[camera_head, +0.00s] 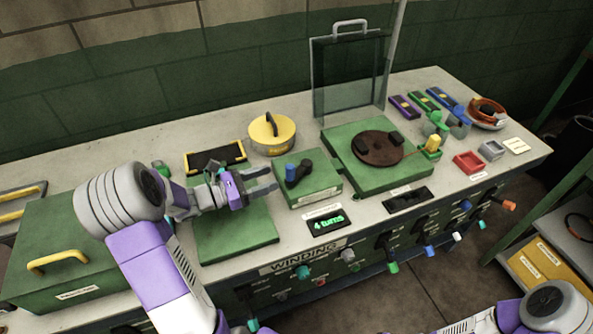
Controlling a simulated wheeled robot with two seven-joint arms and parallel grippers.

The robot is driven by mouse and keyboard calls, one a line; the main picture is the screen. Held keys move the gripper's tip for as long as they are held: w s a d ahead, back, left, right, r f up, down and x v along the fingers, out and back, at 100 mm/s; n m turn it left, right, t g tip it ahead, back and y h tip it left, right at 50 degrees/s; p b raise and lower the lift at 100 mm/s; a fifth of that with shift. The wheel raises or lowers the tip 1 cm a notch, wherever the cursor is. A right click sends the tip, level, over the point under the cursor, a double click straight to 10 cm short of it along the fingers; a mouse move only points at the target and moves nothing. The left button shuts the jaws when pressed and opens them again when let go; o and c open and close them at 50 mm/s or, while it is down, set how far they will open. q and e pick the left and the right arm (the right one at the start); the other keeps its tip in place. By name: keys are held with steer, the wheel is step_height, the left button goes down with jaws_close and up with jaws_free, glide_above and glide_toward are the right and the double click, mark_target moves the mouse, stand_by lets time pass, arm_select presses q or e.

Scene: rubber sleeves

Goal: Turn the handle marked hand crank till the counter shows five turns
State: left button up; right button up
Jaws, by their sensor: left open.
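The hand crank is a black arm (303,171) with a blue knob (290,171) on top of a green box (322,184). The knob stands upright at the left end of the arm. The counter (329,224) in front of the box reads "4 turns" in green. My left gripper (272,180) is open and empty, just left of the blue knob, with its fingers pointing toward it. A gap shows between fingertips and knob. Of my right arm only a part shows at the bottom right; its gripper is out of view.
A yellow round lid (272,137) with a black handle stands behind the crank box. A brown disc (377,148) sits on a green base to the right, with a clear upright guard (349,82) behind it. A flat green plate (235,238) lies under my left gripper. Knobs line the bench front.

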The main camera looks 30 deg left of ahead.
mark_target(290, 170)
arm_select(q)
steer(key=b+x, duration=0.1)
steer(key=x, duration=0.6)
steer(key=shift+w+r, duration=0.1)
steer(key=shift+w, duration=0.2)
jaws_close()
